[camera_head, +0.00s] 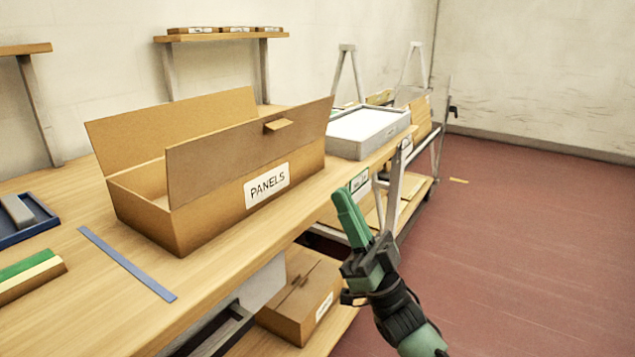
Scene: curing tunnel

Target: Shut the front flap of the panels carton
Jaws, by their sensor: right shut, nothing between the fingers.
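The panels carton (148,222) stands on the wooden workbench (222,258) with a white PANELS label on its front wall. Its front flap (225,143) stands up from the front edge, with a small cardboard tab (278,125) sticking out near its top. The back flap (170,126) is also raised, leaning backward. The part of the carton's inside that shows looks empty; the rest is hidden behind the front flap. My right gripper (345,205) is in front of the bench edge, right of the carton and apart from it. Its green fingers are together and empty. My left gripper is not in view.
A grey tray (367,133) with a white top stands right of the carton. A blue strip (127,262), a blue tray (22,222) and a green-and-cream block (30,273) lie at left. A closed carton (300,295) sits below.

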